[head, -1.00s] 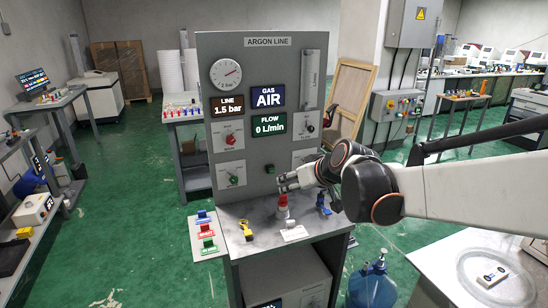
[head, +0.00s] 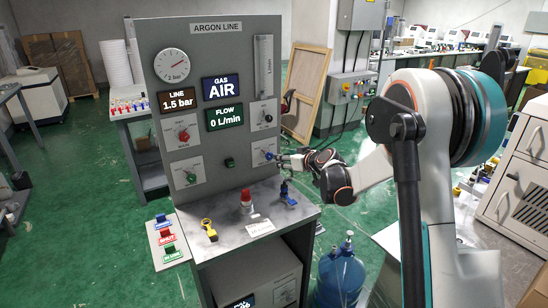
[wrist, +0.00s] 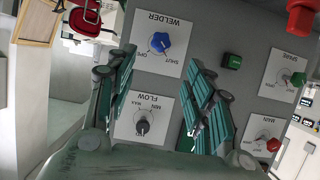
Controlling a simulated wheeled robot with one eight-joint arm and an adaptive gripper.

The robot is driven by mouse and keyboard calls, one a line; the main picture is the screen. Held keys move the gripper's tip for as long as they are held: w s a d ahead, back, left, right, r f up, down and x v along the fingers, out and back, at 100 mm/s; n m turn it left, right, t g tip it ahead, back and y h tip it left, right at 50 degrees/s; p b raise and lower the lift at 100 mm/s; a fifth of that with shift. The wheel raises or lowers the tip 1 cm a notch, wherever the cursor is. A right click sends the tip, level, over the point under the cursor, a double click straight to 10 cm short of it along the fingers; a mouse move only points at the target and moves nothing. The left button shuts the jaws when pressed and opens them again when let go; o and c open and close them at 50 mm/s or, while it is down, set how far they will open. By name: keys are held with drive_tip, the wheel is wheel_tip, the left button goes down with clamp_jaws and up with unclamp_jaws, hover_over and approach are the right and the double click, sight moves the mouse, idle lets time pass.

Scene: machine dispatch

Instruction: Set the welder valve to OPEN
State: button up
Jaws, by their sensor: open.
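The welder valve (wrist: 159,42) is a blue round knob on a white plate marked WELDER, SHUT and OPEN. The wrist view shows the panel upside down. In the head view the blue knob (head: 268,155) is at the panel's lower right. My gripper (wrist: 160,68) is open and empty, its two fingers on either side of the knob's line of sight. In the head view my gripper (head: 283,160) is just right of the knob and close to it. I cannot tell whether it touches. The knob's exact setting is too small to read surely.
The black FLOW knob (wrist: 143,124) is beside the welder plate. The red MAIN knob (head: 184,135), green SPARE knob (head: 191,178) and a green button (head: 229,162) share the panel. Below, a red-topped object (head: 246,197), a yellow tag (head: 208,228) and a blue item (head: 288,194) stand on the bench.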

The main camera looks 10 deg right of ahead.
sight(270, 156)
drive_tip(key=b+x, duration=0.2)
drive_tip(key=x, duration=1)
drive_tip(key=shift+w+a+f+b, duration=0.15)
drive_tip(key=shift+w+f+b, duration=0.1)
drive_tip(key=shift+b, duration=0.05)
drive_tip(key=c, duration=1.1)
